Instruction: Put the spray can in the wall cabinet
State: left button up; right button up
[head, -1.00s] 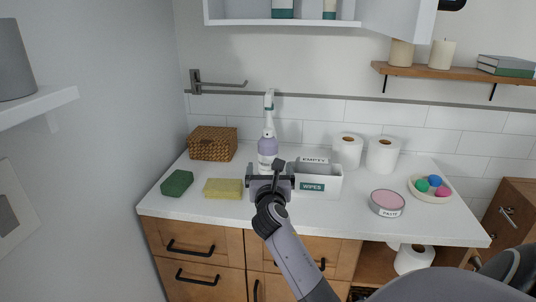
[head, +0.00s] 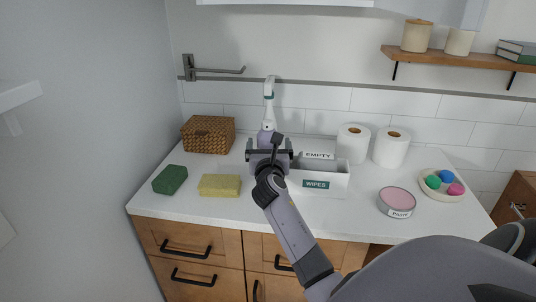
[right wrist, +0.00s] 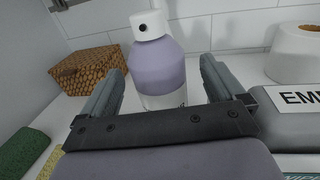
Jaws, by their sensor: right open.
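The spray can (right wrist: 160,62), lavender with a white cap and a black nozzle dot, stands upright on the counter. In the head view its lavender shoulder (head: 266,138) shows just beyond my right gripper (head: 268,153), which hides its lower part. In the right wrist view the open gripper (right wrist: 160,75) has one finger on each side of the can; whether either touches it I cannot tell. The wall cabinet (head: 290,2) shows only as its bottom edge at the top of the head view, with a door part (head: 430,14) to the right. My left gripper is out of view.
Close right of the gripper is the wipes box (head: 335,184) with an "EMPTY" card (head: 318,155). A wicker basket (head: 207,134), yellow sponge (head: 219,185) and green sponge (head: 169,179) are left. Paper rolls (head: 390,149), a tin (head: 397,201) and a bowl (head: 459,193) are right.

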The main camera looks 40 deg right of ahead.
jog(key=shift+x, duration=2.3)
jog(key=shift+f, duration=0.2)
jog(key=c, duration=1.2)
jog(key=shift+r, duration=0.1)
notch_tip(320, 180, up, 20)
